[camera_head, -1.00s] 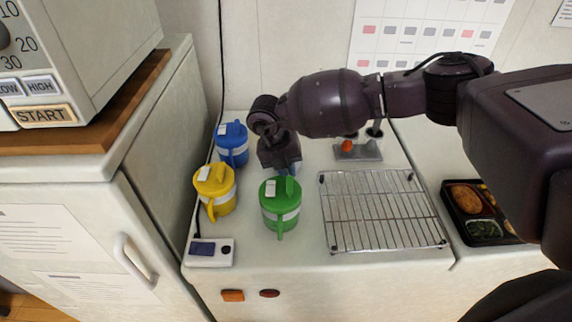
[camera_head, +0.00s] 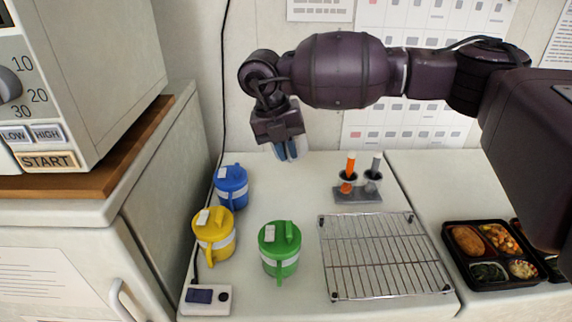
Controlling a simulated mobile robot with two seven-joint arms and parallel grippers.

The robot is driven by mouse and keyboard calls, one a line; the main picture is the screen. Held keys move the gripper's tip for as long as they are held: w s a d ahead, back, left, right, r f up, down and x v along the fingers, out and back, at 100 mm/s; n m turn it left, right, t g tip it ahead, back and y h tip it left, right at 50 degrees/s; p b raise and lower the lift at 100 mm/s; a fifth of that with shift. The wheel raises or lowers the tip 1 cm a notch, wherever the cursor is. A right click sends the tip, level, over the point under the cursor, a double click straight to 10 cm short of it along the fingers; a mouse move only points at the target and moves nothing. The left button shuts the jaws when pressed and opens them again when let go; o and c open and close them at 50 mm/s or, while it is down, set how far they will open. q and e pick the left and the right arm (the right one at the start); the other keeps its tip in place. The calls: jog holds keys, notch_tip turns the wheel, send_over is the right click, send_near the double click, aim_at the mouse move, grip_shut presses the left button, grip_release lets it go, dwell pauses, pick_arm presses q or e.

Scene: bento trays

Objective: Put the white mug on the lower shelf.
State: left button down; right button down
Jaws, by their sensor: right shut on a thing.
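My right gripper (camera_head: 289,152) points down, raised over the back of the white counter (camera_head: 300,185), behind the mugs. It is shut on a pale thing, mostly hidden between the bluish fingers, so I cannot tell what it is. Three lidded mugs with white bands stand upright at the counter's left: a blue mug (camera_head: 231,188), a yellow mug (camera_head: 214,236) and a green mug (camera_head: 279,249). I cannot make out a plain white mug. No lower shelf shows. My left gripper is not in view.
A wire rack (camera_head: 384,257) lies right of the green mug. A holder (camera_head: 357,195) with orange and grey items stands behind it. A bento tray (camera_head: 492,285) is at right. A small white device (camera_head: 206,300) is at front left, with a microwave (camera_head: 85,70) above left.

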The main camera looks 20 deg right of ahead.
jog(key=shift+r, duration=0.6)
jog(key=n, duration=0.2)
jog(key=n+t, duration=0.1)
jog(key=n, duration=0.1)
jog(key=shift+n+t, duration=0.3)
jog(key=shift+n, duration=0.1)
jog(key=n+t, duration=0.1)
jog(key=n, duration=0.3)
jog(key=shift+a, duration=0.2)
jog(key=s+a+r+n+g+y, duration=0.1)
jog(key=s+n+y, duration=0.15)
jog(key=n, duration=1.25)
jog(key=s+a+r+n+y, duration=0.15)
jog(key=n+y, duration=0.25)
jog(key=n, duration=1)
jog(key=s+d+f+n, duration=0.1)
jog(key=s+d+f, duration=0.5)
jog(key=f, duration=0.4)
jog(key=shift+d+g, duration=0.3)
jog(key=shift+d, duration=0.05)
